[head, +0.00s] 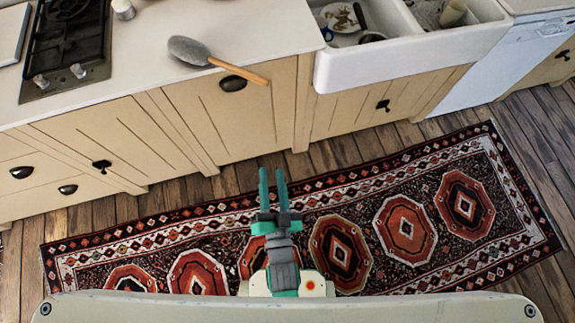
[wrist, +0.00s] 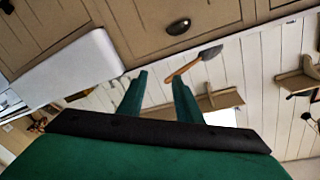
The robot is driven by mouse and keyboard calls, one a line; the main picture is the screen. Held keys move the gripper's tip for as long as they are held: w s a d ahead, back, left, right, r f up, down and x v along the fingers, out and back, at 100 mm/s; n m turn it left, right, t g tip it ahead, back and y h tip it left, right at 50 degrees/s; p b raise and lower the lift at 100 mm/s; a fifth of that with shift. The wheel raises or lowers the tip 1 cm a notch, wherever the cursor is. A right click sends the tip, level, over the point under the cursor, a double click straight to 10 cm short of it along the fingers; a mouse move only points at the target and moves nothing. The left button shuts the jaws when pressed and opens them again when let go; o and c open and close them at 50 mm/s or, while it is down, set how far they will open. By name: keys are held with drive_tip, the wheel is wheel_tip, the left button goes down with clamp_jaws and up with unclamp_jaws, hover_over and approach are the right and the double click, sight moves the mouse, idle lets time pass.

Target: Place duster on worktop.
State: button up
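The duster (head: 188,50) has a grey head and a wooden handle. In the head view its head shows over the pale worktop (head: 140,75), and its handle crosses the front edge in the picture. In the wrist view the duster (wrist: 209,53) shows beyond the fingers, at the worktop's edge against the white wall, with its handle seemingly tilted up. I cannot tell how it is supported. My gripper (head: 272,178) is open and empty, with two green fingers apart, in front of the cabinets. It also shows in the wrist view (wrist: 160,85), clear of the duster.
A black hob (head: 68,40) and a small white pot (head: 123,9) are at the worktop's left. A white sink (head: 400,60) holding dishes is to the right. Cabinet fronts with dark handles face me. A patterned rug (head: 480,250) covers the clear wooden floor.

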drive_tip(key=s+d+r+n+g+h, duration=0.1)
drive_tip(key=s+d+n, duration=0.1)
drive_tip(key=s, duration=0.5)
drive_tip(key=s+d+r+n+g+h, duration=0.1)
drive_tip(key=s+d+n, duration=0.1)
drive_tip(key=s, duration=0.4)
drive_tip(key=shift+s+r, duration=0.15)
drive_tip(key=shift+s, duration=0.2)
drive_tip(key=shift+s+d+r, duration=0.1)
drive_tip(key=shift+s, duration=0.2)
drive_tip(key=shift+c, duration=1)
drive_tip(key=shift+s+r+n, duration=0.1)
drive_tip(key=shift+n, duration=0.2)
clamp_jaws()
drive_tip(key=m+t+y, duration=0.2)
drive_tip(key=m+y, duration=0.3)
drive_tip(key=m, duration=1)
approach(202, 63)
drive_tip(key=x, duration=0.6)
drive_tip(key=shift+w+r, duration=0.1)
drive_tip(key=shift+w, duration=0.1)
